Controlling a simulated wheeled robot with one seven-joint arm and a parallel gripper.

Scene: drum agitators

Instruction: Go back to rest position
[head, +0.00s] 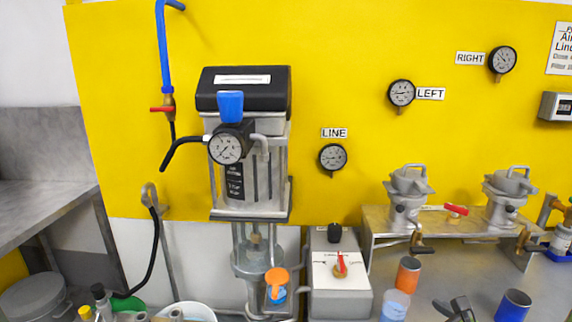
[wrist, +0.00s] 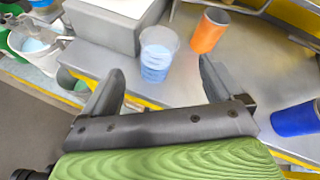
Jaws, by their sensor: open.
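My gripper (wrist: 158,92) is open in the wrist view, with nothing between its two dark fingers. It points over the grey bench. In the head view only the tip of my gripper (head: 456,310) shows at the bottom edge, right of the middle. A clear cup with blue liquid (wrist: 159,53) stands ahead of the fingers, apart from them; it also shows in the head view (head: 395,304).
An orange cup (head: 408,274) and a blue cup (head: 513,305) stand on the bench (head: 440,282). A grey box with a red knob (head: 340,272) stands left of the cups. Two grey pots (head: 407,195) (head: 508,197) stand on a raised shelf. Gauges hang on the yellow panel (head: 350,60).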

